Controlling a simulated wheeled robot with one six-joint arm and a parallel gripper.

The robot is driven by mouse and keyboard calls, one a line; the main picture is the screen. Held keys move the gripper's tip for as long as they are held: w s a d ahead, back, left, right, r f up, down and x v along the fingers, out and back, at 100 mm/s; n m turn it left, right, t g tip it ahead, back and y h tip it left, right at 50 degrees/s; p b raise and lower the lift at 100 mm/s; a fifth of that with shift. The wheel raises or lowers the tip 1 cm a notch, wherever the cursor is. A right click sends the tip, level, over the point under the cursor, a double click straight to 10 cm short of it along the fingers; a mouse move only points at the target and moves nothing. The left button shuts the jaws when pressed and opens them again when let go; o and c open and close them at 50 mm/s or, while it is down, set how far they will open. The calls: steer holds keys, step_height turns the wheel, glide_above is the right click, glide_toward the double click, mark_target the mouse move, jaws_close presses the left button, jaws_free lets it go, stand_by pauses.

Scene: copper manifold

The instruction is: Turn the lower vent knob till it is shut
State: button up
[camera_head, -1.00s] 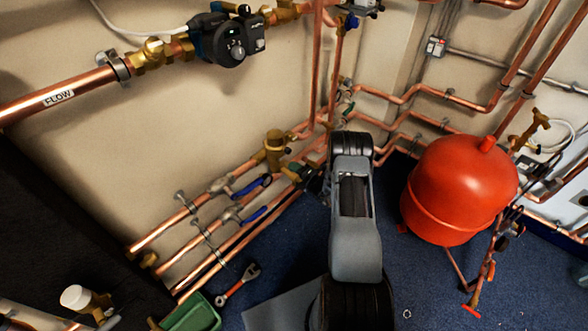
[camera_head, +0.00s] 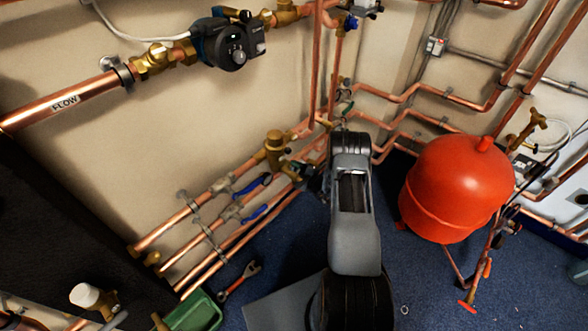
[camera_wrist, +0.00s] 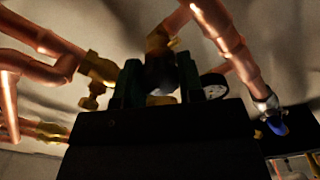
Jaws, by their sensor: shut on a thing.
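My gripper (camera_wrist: 161,82) shows in the wrist view with its two dark green fingers upright, one on each side of a dark rounded knob (camera_wrist: 160,72). The fingers are shut on this knob, which I take to be the lower vent knob. A brass fitting (camera_wrist: 160,40) sits just above it on the copper pipework. The knob's markings and how far it is turned are too dark to tell. In the head view my gripper (camera_head: 312,178) is small and dark beside the low pipes, partly hidden by my arm, and the knob cannot be made out.
A brass valve (camera_wrist: 98,70) is left of the fingers, and a round gauge (camera_wrist: 213,85) is close on the right. Copper pipes (camera_head: 215,215) with blue levers run low along the wall. A red tank (camera_head: 455,190) stands right of my arm. A green box (camera_head: 195,312) and wrench (camera_head: 240,280) lie in front.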

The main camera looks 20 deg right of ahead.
stand_by(0.5)
steer(key=o, duration=0.9)
steer(key=shift+s, duration=0.1)
steer(key=p+v, duration=0.2)
steer(key=v, duration=1.1)
steer(key=shift+s+d+p, duration=0.15)
steer(key=shift+s+p, duration=0.15)
steer(key=shift+p, duration=0.1)
